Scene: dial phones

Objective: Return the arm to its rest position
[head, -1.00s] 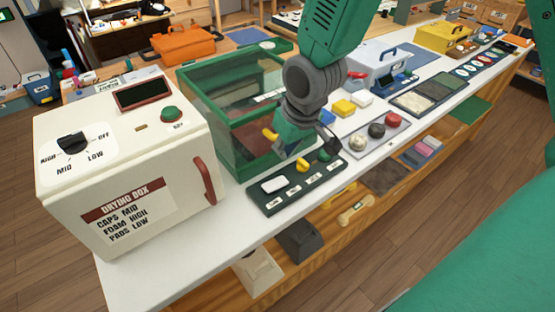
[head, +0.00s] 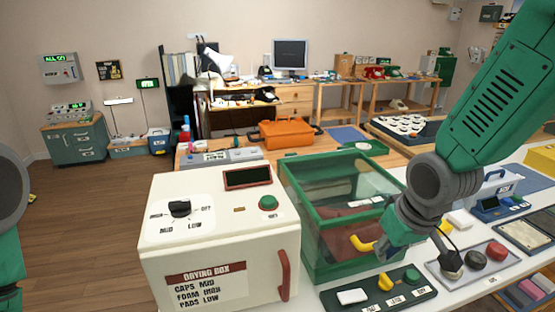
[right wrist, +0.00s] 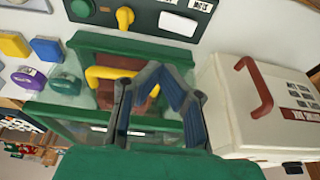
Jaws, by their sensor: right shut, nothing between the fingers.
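My right arm reaches in from the right in the head view. Its gripper (head: 384,247) is over the counter, beside the front right of the green-framed clear box (head: 325,254). In the right wrist view the fingers (right wrist: 156,72) meet at their tips, with nothing between them. A yellow curved piece (head: 362,243) shows just left of the gripper. It also shows beyond the fingers in the right wrist view (right wrist: 105,75); I cannot tell whether it touches them. My left gripper is not in view; only part of my left arm shows at the left edge.
A white drying box (head: 215,240) with a red handle (head: 284,275) stands left of the clear box. A dark tray (head: 415,297) with small parts lies in front, below the gripper. A grey tray of knobs (head: 485,265) is to the right. Open floor lies at the left.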

